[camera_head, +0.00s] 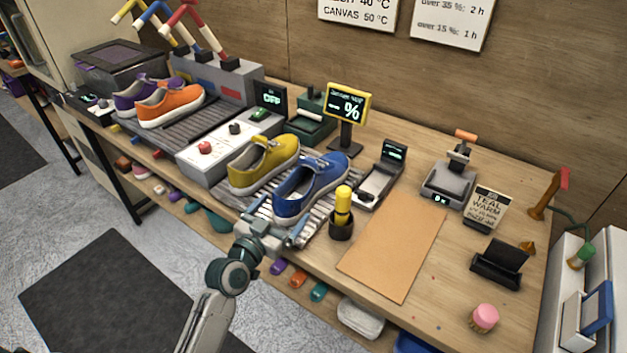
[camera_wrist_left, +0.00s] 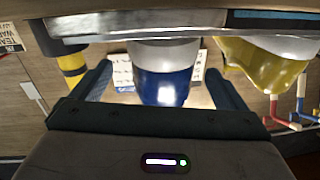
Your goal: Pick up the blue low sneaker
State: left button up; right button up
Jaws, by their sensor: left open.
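The blue low sneaker (camera_head: 322,173) rests on the slatted rack on the workbench, its near end toward my left gripper (camera_head: 279,216). My left gripper is open at the rack's near edge, with one finger toward each side of the shoe's near end. In the left wrist view the blue sneaker (camera_wrist_left: 163,86) shows between the two spread fingers (camera_wrist_left: 158,75). I cannot tell whether either finger touches it. My right gripper is not in view.
A yellow sneaker (camera_head: 262,166) stands close on the blue shoe's left. A yellow-topped bottle in a dark cup (camera_head: 342,222) stands close on its right. Orange (camera_head: 171,106) and purple (camera_head: 128,99) sneakers sit farther left. A brown mat (camera_head: 395,245) lies bare at right.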

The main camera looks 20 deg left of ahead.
pick_arm(q)
jog(key=p+x, duration=0.1)
jog(key=x, duration=0.4)
jog(key=shift+w+a+f, duration=0.1)
jog(key=shift+f, duration=0.1)
jog(key=c, duration=1.3)
